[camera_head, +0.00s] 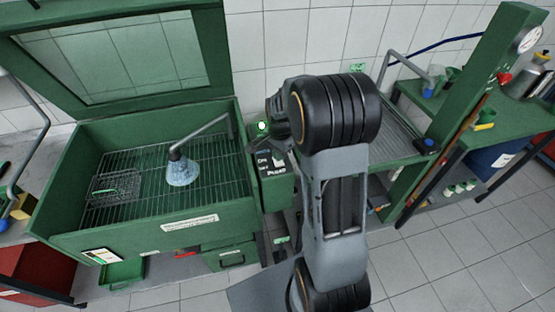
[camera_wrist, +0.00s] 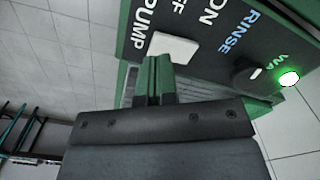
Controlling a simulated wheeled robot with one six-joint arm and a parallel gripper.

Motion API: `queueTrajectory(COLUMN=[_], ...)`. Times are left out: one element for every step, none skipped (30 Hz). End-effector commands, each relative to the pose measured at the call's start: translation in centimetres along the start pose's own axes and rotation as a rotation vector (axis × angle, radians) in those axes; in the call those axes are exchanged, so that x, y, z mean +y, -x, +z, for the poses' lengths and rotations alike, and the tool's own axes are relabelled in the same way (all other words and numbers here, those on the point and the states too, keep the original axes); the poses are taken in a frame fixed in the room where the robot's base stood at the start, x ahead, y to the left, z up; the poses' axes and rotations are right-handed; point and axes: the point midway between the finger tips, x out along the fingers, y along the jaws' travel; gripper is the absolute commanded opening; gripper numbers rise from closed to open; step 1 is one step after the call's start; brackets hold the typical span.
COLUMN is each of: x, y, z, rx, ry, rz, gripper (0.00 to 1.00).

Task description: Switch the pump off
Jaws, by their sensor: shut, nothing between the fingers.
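In the head view, the panel (camera_head: 277,172) is on the right of the green washer, partly hidden by my arm; the lamp (camera_head: 262,127) glows there too.
The green washer basin (camera_head: 190,222) has its lid (camera_head: 115,55) open. A bent spout (camera_head: 205,132) ends over a pale blue cone (camera_head: 182,171), and a wire basket (camera_head: 115,188) lies on the grate. A green post (camera_head: 480,75) and bench stand at right.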

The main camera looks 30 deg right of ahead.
Motion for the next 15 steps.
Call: queueTrajectory(x=[0.0, 0.0, 0.0, 0.0, 0.0, 0.0, 0.0, 0.0, 0.0, 0.0, 0.0, 0.0, 0.0, 0.0, 0.0], y=[-0.01, -0.02, -0.05, -0.06, -0.09, -0.13, -0.17, -0.21, -0.26, -0.31, -0.36, -0.42, -0.47, -0.52, -0.58], z=[0.0, 0.0, 0.0, 0.0, 0.0, 0.0, 0.0, 0.0, 0.0, 0.0, 0.0, 0.0, 0.0, 0.0, 0.0], rx=[0.0, 0.0, 0.0, 0.0, 0.0, 0.0, 0.0, 0.0, 0.0, 0.0, 0.0, 0.0, 0.0, 0.0, 0.0], ry=[0.0, 0.0, 0.0, 0.0, 0.0, 0.0, 0.0, 0.0, 0.0, 0.0, 0.0, 0.0, 0.0, 0.0, 0.0], rz=[0.0, 0.0, 0.0, 0.0, 0.0, 0.0, 0.0, 0.0, 0.0, 0.0, 0.0, 0.0, 0.0, 0.0, 0.0], gripper=[0.0, 0.0, 0.0, 0.0, 0.0, 0.0, 0.0, 0.0, 0.0, 0.0, 0.0, 0.0, 0.0, 0.0, 0.0])
